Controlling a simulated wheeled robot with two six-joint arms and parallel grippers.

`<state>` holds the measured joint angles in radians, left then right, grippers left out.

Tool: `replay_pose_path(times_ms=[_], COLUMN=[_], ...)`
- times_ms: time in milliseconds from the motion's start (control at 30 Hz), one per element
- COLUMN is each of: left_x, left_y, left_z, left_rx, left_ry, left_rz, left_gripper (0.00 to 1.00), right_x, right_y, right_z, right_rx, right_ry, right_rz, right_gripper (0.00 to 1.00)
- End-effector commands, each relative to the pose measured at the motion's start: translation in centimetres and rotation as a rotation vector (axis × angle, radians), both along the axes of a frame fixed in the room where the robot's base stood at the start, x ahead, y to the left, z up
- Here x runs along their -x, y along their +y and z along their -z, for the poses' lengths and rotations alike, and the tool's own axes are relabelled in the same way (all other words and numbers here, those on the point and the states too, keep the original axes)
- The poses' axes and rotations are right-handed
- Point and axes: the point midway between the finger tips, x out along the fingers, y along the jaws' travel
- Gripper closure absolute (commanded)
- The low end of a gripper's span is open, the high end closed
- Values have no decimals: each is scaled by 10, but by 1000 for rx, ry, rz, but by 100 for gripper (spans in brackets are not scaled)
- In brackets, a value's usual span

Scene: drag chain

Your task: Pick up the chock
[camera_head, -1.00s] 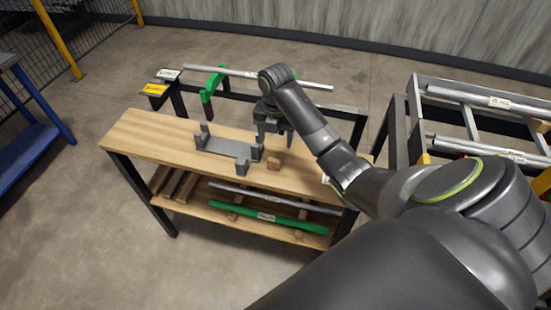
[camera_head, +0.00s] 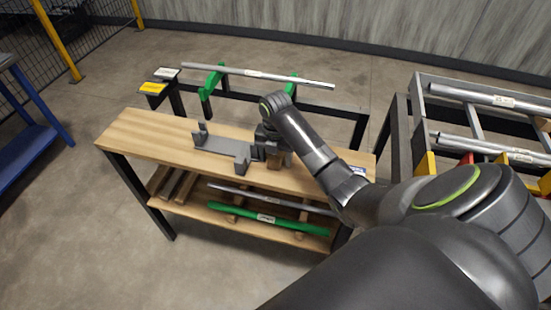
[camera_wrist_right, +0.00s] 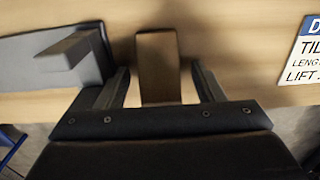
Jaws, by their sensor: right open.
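The chock, a small brown wooden block (camera_head: 274,162), stands on the wooden bench top (camera_head: 150,128), just right of a grey bracket. In the right wrist view the chock (camera_wrist_right: 158,66) lies between the two open fingers of my right gripper (camera_wrist_right: 161,85), with a visible gap on each side. In the head view my right gripper (camera_head: 272,148) is low over the bench at the chock and partly hides it. My left gripper is not in view.
The grey bracket (camera_head: 215,145) stands close left of my right gripper; it also shows in the wrist view (camera_wrist_right: 60,60). A label plate (camera_wrist_right: 308,50) lies to the right. A rail with a silver tube (camera_head: 255,74) runs behind the bench. A rack (camera_head: 480,118) stands at right.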

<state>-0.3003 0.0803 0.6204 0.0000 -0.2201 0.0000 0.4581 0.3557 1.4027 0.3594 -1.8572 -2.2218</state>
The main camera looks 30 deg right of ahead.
Motion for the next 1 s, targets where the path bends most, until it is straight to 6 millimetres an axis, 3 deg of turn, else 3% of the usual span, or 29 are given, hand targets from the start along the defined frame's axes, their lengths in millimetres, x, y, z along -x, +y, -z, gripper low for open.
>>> replay_pose_path(times_ms=[67,433,767,967,1000], left_x=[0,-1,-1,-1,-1], left_y=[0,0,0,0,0], left_z=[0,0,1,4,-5], left_rx=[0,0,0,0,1], left_ry=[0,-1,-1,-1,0], left_rz=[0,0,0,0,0], left_gripper=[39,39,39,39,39], right_x=[0,0,-1,-2,-1], right_y=[0,0,0,-1,-1], right_z=[0,-1,-10,-51,-63], right_rx=[0,1,1,3,1], right_ry=[0,-1,-3,-8,-3], right_rz=[0,0,-1,-2,0], right_gripper=[40,86,86,86,86])
